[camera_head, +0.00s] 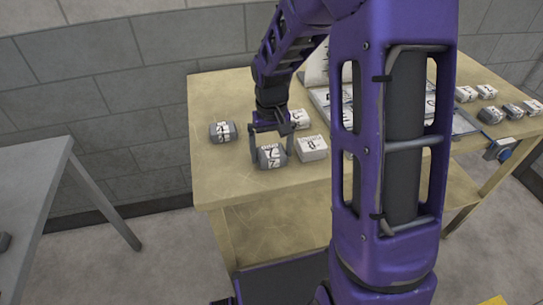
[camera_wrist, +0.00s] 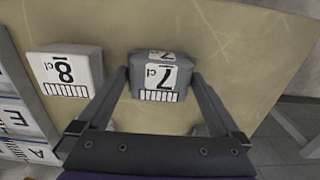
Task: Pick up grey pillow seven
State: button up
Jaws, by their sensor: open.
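Grey pillow seven (camera_head: 271,157) lies on the yellowish table near its front left. It is a small grey block with a white label marked 7, and it also shows in the wrist view (camera_wrist: 170,76). My gripper (camera_head: 270,153) is open and points down at it, with one finger on each side of the pillow. In the wrist view the two fingers (camera_wrist: 160,78) reach along its left and right sides, with a narrow gap visible. Whether the fingers touch it I cannot tell.
A white pillow marked 8 (camera_head: 311,148) sits close to the right. Another grey pillow (camera_head: 222,132) lies to the left, and a white one (camera_head: 299,118) behind. Several small pillows lie at the table's far right. The table's (camera_head: 225,185) front left is bare.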

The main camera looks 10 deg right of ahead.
jog(key=shift+f, duration=0.1)
jog(key=shift+c, duration=0.3)
jog(key=c, duration=1)
